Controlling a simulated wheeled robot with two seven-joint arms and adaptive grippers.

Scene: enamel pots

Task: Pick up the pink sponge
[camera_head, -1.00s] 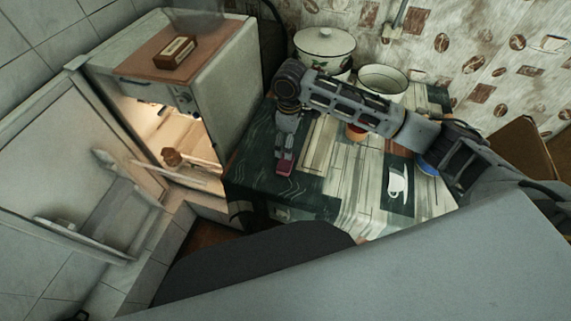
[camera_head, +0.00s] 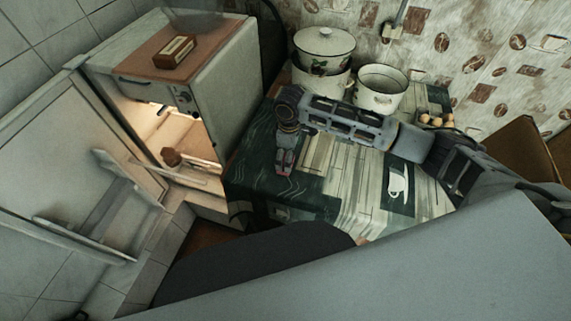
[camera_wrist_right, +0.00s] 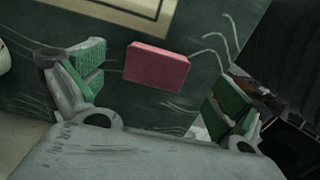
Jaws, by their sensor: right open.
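The pink sponge (camera_wrist_right: 156,66) lies on the dark patterned tablecloth and shows whole in the right wrist view, as a small block set slightly askew. My right gripper (camera_wrist_right: 157,88) is open, with one green-padded finger to the left of the sponge and one to the right. There is a gap on both sides and neither finger appears to touch it. In the head view, my right gripper (camera_head: 286,163) points down over the dark cloth and mostly covers the sponge, with only bits of pink showing. My left gripper is not in view.
A lidded enamel pot (camera_head: 322,85) and an open enamel pot (camera_head: 380,92) stand at the table's back. Egg-like items (camera_head: 436,121) are beyond my arm. An open, lit fridge (camera_head: 222,92) stands left, with a small box (camera_head: 175,51) on top. The front cloth is fairly clear.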

